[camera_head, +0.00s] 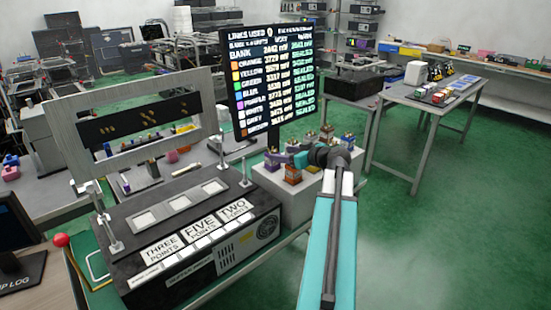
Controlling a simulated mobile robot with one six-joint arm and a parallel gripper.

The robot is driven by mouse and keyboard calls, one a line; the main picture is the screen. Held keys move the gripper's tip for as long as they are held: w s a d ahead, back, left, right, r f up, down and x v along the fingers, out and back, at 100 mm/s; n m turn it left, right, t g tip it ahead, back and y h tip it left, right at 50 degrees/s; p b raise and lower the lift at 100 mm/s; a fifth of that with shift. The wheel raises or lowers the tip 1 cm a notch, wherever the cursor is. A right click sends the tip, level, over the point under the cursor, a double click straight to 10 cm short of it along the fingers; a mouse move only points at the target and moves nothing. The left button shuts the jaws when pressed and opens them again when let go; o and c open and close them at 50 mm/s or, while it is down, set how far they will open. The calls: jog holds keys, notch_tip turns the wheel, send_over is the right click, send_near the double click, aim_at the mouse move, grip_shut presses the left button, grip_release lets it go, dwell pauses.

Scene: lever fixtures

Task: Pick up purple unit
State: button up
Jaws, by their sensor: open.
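A cluster of small block-shaped units with coloured bodies and brass-coloured tops stands on a pale bench block (296,198) right of centre. The unit that looks purple (273,161) stands at the left side of this cluster, below the dark screen. My gripper (287,158) is at the end of my teal arm, above the cluster and just right of the purple unit. It is open and appears empty. The fingers are small and partly lost against the units, so I cannot tell whether they touch any. An orange unit (293,175) stands in front, below my gripper.
A screen (268,80) listing colours and readings stands behind and left of the cluster. Another table (440,100) stands right. The green floor is clear at right.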

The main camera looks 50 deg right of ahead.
aim_at(273, 151)
jog(key=shift+x, duration=1)
jog(key=shift+w, duration=0.15)
jog(key=shift+p+x, duration=1.15)
jog(key=shift+x, duration=1.35)
jog(key=shift+f, duration=0.15)
jog(key=c, duration=1.2)
jog(key=shift+c, duration=0.2)
